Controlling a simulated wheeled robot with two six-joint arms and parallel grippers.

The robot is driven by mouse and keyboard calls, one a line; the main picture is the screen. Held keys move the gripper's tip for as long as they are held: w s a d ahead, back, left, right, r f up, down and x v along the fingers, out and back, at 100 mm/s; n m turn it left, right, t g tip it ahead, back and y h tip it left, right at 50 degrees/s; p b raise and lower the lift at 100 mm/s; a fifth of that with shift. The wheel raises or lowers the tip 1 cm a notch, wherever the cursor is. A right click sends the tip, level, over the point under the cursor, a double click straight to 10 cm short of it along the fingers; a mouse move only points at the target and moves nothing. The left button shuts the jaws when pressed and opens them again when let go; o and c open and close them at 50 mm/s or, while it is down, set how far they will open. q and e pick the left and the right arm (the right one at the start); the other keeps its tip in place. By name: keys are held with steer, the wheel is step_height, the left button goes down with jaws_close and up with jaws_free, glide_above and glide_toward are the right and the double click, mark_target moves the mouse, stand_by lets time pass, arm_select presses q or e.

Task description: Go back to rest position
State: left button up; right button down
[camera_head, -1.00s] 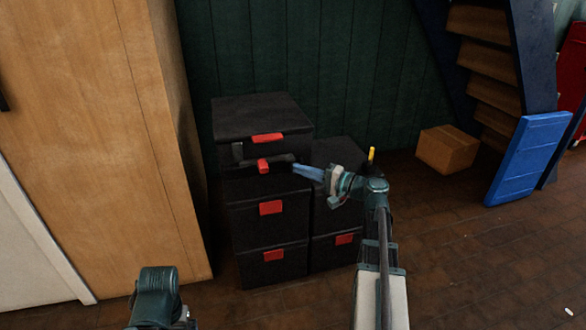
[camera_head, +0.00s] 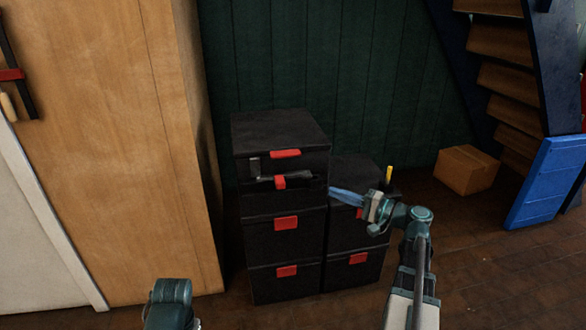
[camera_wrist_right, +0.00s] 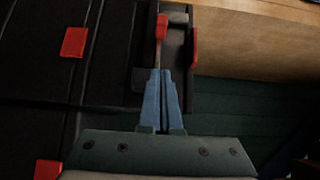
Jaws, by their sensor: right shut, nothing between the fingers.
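My right gripper (camera_head: 332,192) has its blue fingers together and empty, pointing left toward the stack of black boxes. In the right wrist view the fingers (camera_wrist_right: 161,74) lie side by side below a dark recess with red parts. A dark bar with a red piece (camera_head: 280,182) sits at the front of the upper box; a small gap separates its right end from my fingertips. Part of my left arm (camera_head: 170,303) shows at the bottom left; its gripper is out of view.
The black boxes (camera_head: 285,225) with red latches stand in two stacks, the right one lower. A tall wooden cabinet (camera_head: 150,150) stands left. A cardboard box (camera_head: 466,170), a blue panel (camera_head: 545,182) and stairs (camera_head: 510,80) are right. Floor (camera_head: 480,275) at the lower right is clear.

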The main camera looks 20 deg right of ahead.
steer(key=s+a+f+n+g+p, duration=0.1)
steer(key=a+f+n+g, duration=0.4)
steer(key=a, duration=0.8)
steer(key=s+a+f+n+g+p, duration=0.15)
steer(key=a+f+g, duration=0.5)
steer(key=a, duration=0.65)
steer(key=s+a+f+n+g+h+p, duration=0.2)
steer(key=s+a+f+n+g+h, duration=0.3)
steer(key=s+a+n+h, duration=0.55)
step_height(320, 180, up, 36)
steer(key=s+m+t+p, duration=0.1)
steer(key=s+p, duration=0.1)
steer(key=p, duration=3.5)
steer(key=shift+s+r+m, duration=0.15)
steer(key=shift+r+m, duration=0.1)
steer(key=shift+m, duration=0.05)
steer(key=shift+a, duration=0.1)
